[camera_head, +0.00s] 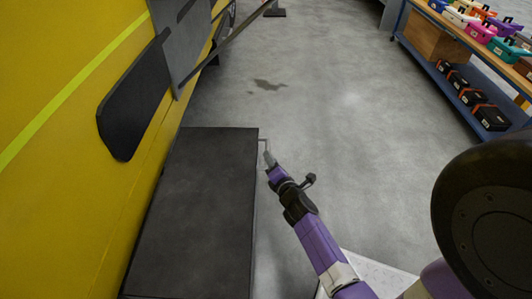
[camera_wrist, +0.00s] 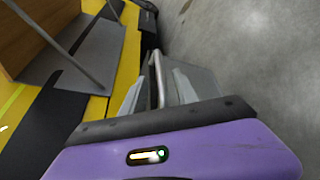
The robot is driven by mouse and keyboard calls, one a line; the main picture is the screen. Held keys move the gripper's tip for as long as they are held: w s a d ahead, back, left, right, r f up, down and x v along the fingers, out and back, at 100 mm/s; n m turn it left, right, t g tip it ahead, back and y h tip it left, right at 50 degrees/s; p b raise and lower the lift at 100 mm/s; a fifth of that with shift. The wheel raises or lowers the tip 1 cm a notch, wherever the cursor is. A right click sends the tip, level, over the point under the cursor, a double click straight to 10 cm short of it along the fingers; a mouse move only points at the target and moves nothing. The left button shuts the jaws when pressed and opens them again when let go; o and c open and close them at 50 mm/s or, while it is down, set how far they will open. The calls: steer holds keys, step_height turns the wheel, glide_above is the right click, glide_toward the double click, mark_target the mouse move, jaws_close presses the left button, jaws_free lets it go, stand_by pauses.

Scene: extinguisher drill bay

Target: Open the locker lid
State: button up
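The locker (camera_head: 195,215) is a long dark grey box against the yellow wall in the head view. Its lid is a flat top that looks closed. A thin metal handle (camera_head: 263,142) sticks out from its right side near the far end. My gripper (camera_head: 269,156) is at this handle, reaching in from the lower right. In the wrist view, the bar of the handle (camera_wrist: 158,78) stands between the two pale fingers of my gripper (camera_wrist: 157,92). The fingers are apart, with a gap on each side of the bar. The finger tips are partly hidden in the head view.
A yellow wall (camera_head: 60,180) with dark panels (camera_head: 135,95) borders the locker on the left. A blue-framed shelf (camera_head: 455,88) with colourful boxes stands at the far right. The grey floor (camera_head: 340,110) between is free, with a dark stain (camera_head: 268,85).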

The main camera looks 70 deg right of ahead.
steer(key=shift+b+x, duration=0.4)
steer(key=shift+x, duration=2.4)
steer(key=shift+c, duration=0.5)
jaws_close()
